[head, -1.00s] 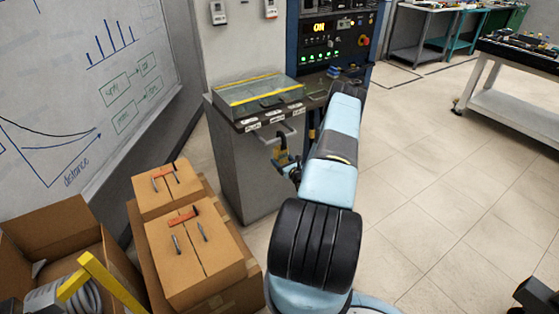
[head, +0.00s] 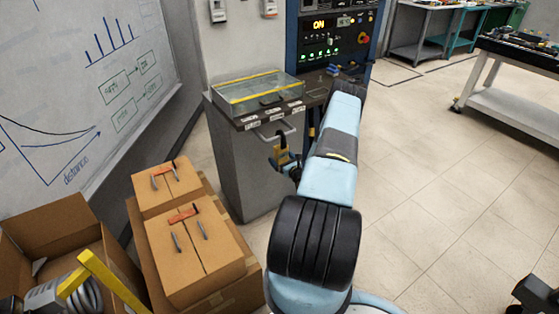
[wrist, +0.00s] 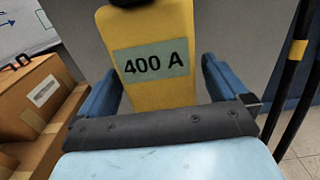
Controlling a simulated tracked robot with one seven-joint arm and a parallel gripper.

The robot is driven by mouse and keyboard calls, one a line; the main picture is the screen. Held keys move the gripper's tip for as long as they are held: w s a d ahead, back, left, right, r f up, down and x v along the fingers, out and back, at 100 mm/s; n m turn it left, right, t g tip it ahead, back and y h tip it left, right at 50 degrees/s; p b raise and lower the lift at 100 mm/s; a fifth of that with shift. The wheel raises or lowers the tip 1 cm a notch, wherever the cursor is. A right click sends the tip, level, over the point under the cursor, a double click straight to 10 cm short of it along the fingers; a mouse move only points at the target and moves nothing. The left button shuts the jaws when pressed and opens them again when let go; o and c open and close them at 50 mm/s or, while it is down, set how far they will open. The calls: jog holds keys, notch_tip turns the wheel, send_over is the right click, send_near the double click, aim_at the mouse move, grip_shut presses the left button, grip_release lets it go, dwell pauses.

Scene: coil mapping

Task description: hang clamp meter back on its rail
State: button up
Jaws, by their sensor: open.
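The clamp meter (head: 282,155), yellow with a dark top, is upright at the front of the grey cabinet, just below the metal rail (head: 279,132). In the wrist view the meter (wrist: 150,85) shows its "400 A" label between the two blue fingers of my gripper (wrist: 158,82). My gripper is open, with visible gaps between the fingers and the meter's sides. The meter's top is cut off in the wrist view. In the head view its contact with the rail is too small to tell.
A glass-topped case (head: 258,92) sits on the grey cabinet (head: 243,165). Cardboard boxes (head: 198,255) bearing orange-and-grey tools stand at lower left. A whiteboard (head: 85,85) is on the left. A control panel (head: 332,35) stands behind.

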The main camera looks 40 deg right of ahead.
jog(key=s, duration=1.3)
jog(key=shift+s+a, duration=0.3)
jog(key=shift+a, duration=0.1)
